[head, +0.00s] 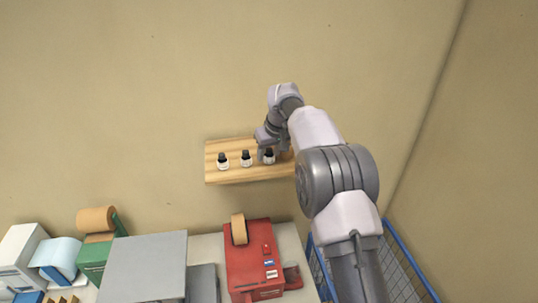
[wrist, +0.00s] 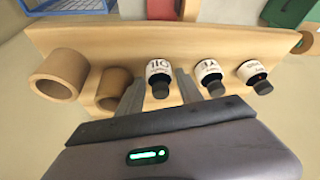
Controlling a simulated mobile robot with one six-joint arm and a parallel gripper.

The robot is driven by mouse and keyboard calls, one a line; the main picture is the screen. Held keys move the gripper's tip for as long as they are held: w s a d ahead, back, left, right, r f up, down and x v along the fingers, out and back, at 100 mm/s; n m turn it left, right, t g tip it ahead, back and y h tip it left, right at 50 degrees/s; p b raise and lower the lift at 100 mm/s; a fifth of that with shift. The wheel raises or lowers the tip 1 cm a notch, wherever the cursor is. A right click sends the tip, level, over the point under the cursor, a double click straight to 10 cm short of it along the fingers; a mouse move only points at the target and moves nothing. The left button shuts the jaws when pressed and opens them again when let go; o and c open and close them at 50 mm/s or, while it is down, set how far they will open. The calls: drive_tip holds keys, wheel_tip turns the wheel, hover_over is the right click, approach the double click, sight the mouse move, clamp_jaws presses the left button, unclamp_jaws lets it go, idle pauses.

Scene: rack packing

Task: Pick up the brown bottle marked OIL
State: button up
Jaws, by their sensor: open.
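The bottle marked OIL (wrist: 158,74) stands on the wooden shelf (wrist: 220,40), with a white label and a dark cap. In the wrist view, my gripper (wrist: 160,86) is open, with one finger on each side of this bottle. I cannot tell whether either finger touches it. Its brown body hardly shows. In the head view, my gripper (head: 267,146) is at the rightmost visible bottle (head: 268,157) on the shelf (head: 230,176). Two similar bottles stand beside the OIL bottle in the wrist view, a middle one (wrist: 207,72) and an end one (wrist: 254,73).
Two brown cardboard tubes, a larger one (wrist: 58,75) and a smaller one (wrist: 112,88), stand on the other side of the OIL bottle. Below the shelf are a red machine (head: 252,262), a grey box (head: 145,265) and a blue wire basket (head: 398,262). The wall is behind.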

drive_tip(key=shift+s+r, duration=0.15)
drive_tip(key=shift+s, duration=0.05)
drive_tip(key=shift+c, duration=1.1)
clamp_jaws()
drive_tip(key=shift+r, duration=0.1)
